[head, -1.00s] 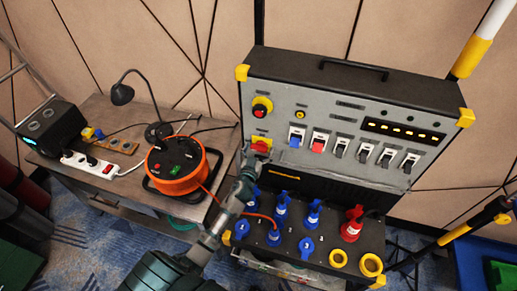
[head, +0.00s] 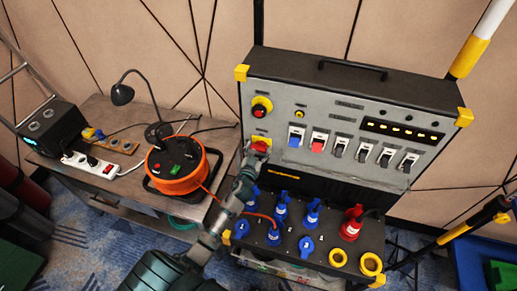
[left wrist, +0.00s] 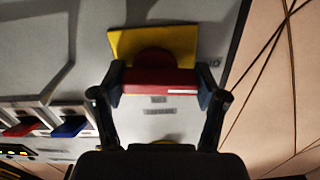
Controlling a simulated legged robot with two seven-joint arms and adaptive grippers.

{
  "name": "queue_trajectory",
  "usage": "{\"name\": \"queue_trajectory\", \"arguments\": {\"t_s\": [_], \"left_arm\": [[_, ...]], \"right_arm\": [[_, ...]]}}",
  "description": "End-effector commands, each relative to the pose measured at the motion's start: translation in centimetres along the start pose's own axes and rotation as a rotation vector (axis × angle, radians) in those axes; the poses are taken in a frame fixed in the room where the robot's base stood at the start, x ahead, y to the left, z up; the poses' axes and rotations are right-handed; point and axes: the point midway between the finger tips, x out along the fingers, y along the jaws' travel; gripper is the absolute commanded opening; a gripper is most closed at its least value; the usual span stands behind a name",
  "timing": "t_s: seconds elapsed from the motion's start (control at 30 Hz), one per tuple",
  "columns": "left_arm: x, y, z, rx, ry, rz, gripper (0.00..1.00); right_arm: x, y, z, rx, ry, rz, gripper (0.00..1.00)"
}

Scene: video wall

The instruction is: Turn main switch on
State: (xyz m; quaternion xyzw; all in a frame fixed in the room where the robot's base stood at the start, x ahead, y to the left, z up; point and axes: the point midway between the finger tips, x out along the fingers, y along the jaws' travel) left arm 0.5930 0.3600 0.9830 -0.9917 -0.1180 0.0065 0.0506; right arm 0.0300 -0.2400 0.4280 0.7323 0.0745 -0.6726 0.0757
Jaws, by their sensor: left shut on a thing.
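The main switch is a red rotary handle (left wrist: 158,82) on a yellow plate (left wrist: 125,42), low on the left side of the grey panel. In the left wrist view the red handle lies crosswise, with a white mark toward its right end. It also shows in the head view as a small red switch (head: 259,146), partly hidden by my gripper. My left gripper (head: 256,154) is shut on the handle, one finger at each end in the left wrist view (left wrist: 160,85). My right gripper is not in view.
Right of the switch is a row of breakers, blue (head: 296,136), red (head: 319,142) and several dark ones. A red push button (head: 260,107) sits above. Blue plugs (head: 312,214) and a red plug (head: 352,224) stand below. An orange cable reel (head: 177,172) is on the left table.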

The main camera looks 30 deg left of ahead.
Motion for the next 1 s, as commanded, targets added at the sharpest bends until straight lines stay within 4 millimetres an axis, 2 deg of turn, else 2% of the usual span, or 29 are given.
{"name": "queue_trajectory", "arguments": {"t_s": [1.0], "left_arm": [[0.0,0.4,-0.4,0.929,0.001,0.002,0.38]], "right_arm": [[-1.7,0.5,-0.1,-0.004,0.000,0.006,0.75]]}}
